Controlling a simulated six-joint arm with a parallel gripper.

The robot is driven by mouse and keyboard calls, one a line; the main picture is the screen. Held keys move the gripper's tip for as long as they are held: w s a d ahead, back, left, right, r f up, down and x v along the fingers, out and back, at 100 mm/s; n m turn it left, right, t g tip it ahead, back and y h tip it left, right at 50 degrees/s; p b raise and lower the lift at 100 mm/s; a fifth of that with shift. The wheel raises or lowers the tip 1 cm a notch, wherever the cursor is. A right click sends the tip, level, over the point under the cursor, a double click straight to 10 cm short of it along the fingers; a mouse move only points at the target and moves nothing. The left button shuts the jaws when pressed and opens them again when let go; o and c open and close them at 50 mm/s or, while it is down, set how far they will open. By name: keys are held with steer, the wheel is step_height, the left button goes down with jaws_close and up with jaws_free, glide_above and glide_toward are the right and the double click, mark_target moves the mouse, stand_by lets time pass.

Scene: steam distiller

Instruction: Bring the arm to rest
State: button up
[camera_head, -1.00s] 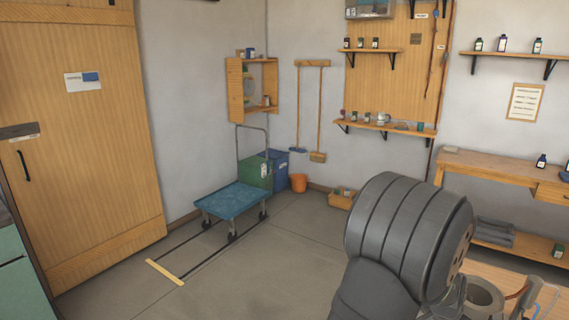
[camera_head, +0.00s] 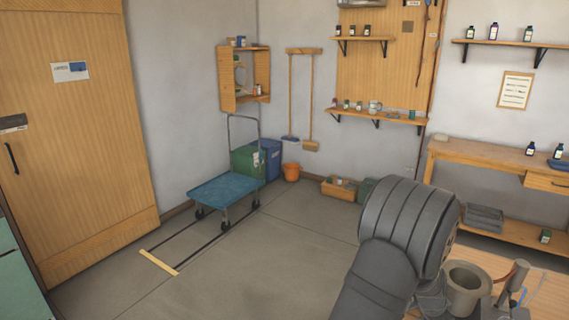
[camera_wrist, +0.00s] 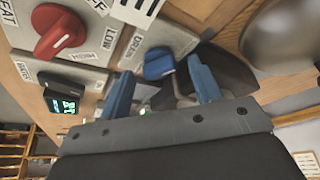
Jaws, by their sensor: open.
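In the wrist view my gripper (camera_wrist: 160,70) is open, its two blue fingers apart with nothing seen held between them. A blue knob (camera_wrist: 158,64) labelled DRAIN shows beyond the gap between the fingers; I cannot tell how far it is from them. A red knob (camera_wrist: 60,32) on a grey panel stands to the upper left, with HEAT, OFF and LOW labels around it. In the head view my arm fills the lower right, and my gripper is not clearly visible there.
A wooden bench (camera_head: 480,152) with a drawer stands at the right wall. A blue-topped trolley (camera_head: 225,189) stands beside floor markings, near a green bin (camera_head: 243,164) and an orange bucket (camera_head: 291,171). A wooden door (camera_head: 80,120) is at left. The middle floor is clear.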

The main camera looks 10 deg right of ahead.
steer(key=m, duration=0.2)
steer(key=m+g, duration=0.1)
steer(key=m, duration=0.1)
steer(key=shift+w+g, duration=0.15)
steer(key=shift+g, duration=0.15)
steer(key=shift+w+a+r+y, duration=0.1)
steer(key=shift+a+r+y, duration=0.1)
steer(key=shift+r, duration=0.25)
steer(key=shift+a+r+y, duration=0.1)
steer(key=shift+a+r, duration=0.05)
steer(key=shift+r, duration=0.25)
